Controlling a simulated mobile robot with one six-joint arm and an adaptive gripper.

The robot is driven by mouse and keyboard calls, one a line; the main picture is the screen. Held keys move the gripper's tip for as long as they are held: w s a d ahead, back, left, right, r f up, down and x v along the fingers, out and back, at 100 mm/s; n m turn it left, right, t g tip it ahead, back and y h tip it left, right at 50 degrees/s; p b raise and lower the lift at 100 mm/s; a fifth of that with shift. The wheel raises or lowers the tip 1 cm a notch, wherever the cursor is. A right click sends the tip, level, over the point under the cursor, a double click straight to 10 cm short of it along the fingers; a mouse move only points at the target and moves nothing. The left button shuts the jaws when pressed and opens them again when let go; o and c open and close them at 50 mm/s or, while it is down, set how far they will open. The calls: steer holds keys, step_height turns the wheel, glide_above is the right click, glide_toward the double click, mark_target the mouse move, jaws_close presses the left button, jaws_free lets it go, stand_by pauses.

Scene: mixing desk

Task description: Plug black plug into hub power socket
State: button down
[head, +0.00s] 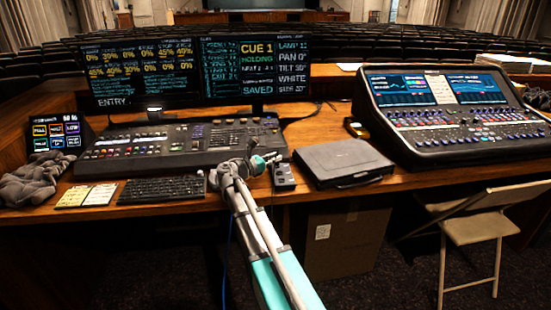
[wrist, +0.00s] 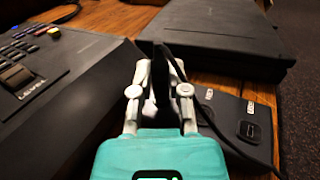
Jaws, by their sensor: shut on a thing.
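My gripper (wrist: 160,70) is shut on the black plug (wrist: 162,92), a dark upright shape between its two pale fingers in the wrist view. A thin black cable runs from near the fingertips down to the right across the hub. The hub (wrist: 228,115) is a small flat black box with light-marked squares on top, just right of my gripper. In the head view, my gripper (head: 274,158) is above the desk beside the hub (head: 284,178); the plug is too small to make out there. I cannot tell which opening is the power socket.
The lighting console (head: 180,145) stands close on the left of my gripper. A closed black case (head: 343,163) lies to the right. The sound mixer (head: 455,115) is farther right. A keyboard (head: 162,189) lies near the desk's front edge.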

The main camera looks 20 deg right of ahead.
steer(key=shift+f, duration=0.2)
steer(key=c, duration=0.5)
jaws_free()
steer(key=shift+c, duration=0.2)
steer(key=shift+a, duration=0.15)
steer(key=a, duration=0.3)
steer(key=s+a, duration=0.1)
steer(key=a, duration=0.3)
steer(key=s+a, duration=0.1)
steer(key=a, duration=0.3)
steer(key=shift+s+a, duration=0.15)
steer(key=shift+a, duration=0.1)
steer(key=shift+s, duration=0.1)
